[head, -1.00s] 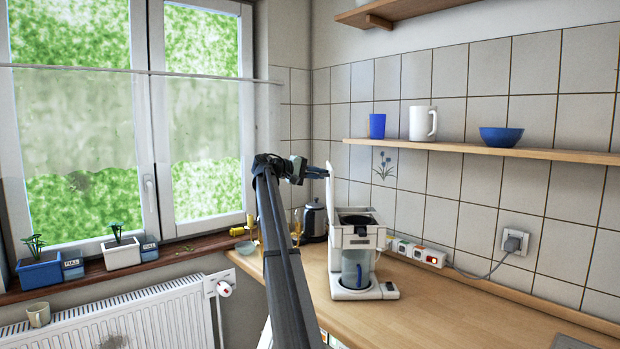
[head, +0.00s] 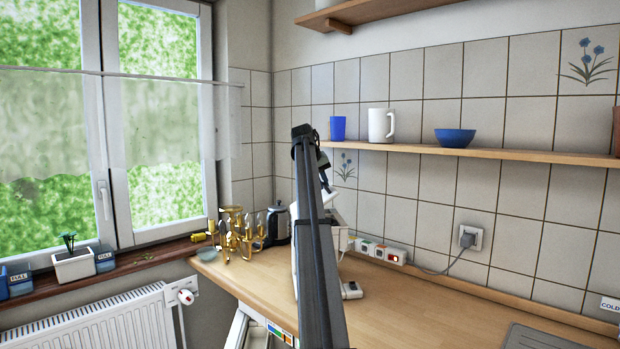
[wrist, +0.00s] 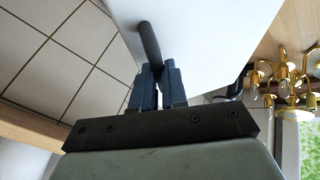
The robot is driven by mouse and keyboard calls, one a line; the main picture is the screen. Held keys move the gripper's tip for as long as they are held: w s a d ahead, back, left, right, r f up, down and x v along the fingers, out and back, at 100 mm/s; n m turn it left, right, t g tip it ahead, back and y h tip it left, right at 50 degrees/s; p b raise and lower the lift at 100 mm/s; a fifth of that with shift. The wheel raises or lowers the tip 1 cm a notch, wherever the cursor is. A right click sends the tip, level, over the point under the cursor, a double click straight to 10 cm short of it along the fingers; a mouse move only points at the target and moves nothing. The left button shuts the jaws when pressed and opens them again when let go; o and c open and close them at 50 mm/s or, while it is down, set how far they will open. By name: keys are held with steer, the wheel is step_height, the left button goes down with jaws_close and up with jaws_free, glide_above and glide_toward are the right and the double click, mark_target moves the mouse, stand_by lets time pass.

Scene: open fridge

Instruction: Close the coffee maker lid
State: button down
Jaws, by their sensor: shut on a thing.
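The white coffee maker (head: 340,236) stands on the counter, mostly hidden behind my arm in the head view. Its white lid (head: 331,207) shows as a tilted panel right of my arm, partly open above the body. In the wrist view the lid (wrist: 205,35) is a broad white surface in front of my fingers. A dark rod-like handle (wrist: 149,42) stands out from it. My gripper (wrist: 157,72) is shut on this handle. In the head view my gripper (head: 325,182) is small and dark beside the lid. The jug is hidden.
A power strip (head: 380,250) lies along the wall right of the coffee maker. A brass lamp (head: 235,232) and a dark kettle (head: 277,225) stand to the left. A shelf (head: 470,152) with a blue cup, white mug and blue bowl runs above. The right counter (head: 430,300) is clear.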

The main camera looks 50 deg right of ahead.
steer(key=s+d+f+y, duration=0.1)
steer(key=s+d+f+t+y, duration=0.1)
steer(key=f, duration=0.1)
steer(key=s+d+f+t+y, duration=0.1)
steer(key=f, duration=0.1)
steer(key=shift+s+d+f+m, duration=0.1)
steer(key=shift+d+m, duration=0.25)
steer(key=shift+m, duration=0.05)
steer(key=shift+s+d+f, duration=0.2)
steer(key=shift+f, duration=0.35)
steer(key=shift+s+d+f, duration=0.15)
steer(key=shift+d+f, duration=0.1)
steer(key=shift+f, duration=0.35)
steer(key=shift+s+d+f, duration=0.2)
steer(key=shift+f, duration=0.35)
steer(key=c, duration=1.2)
jaws_free()
steer(key=shift+o, duration=0.2)
steer(key=v, duration=1.4)
steer(key=shift+s, duration=0.15)
steer(key=shift+d+f, duration=0.1)
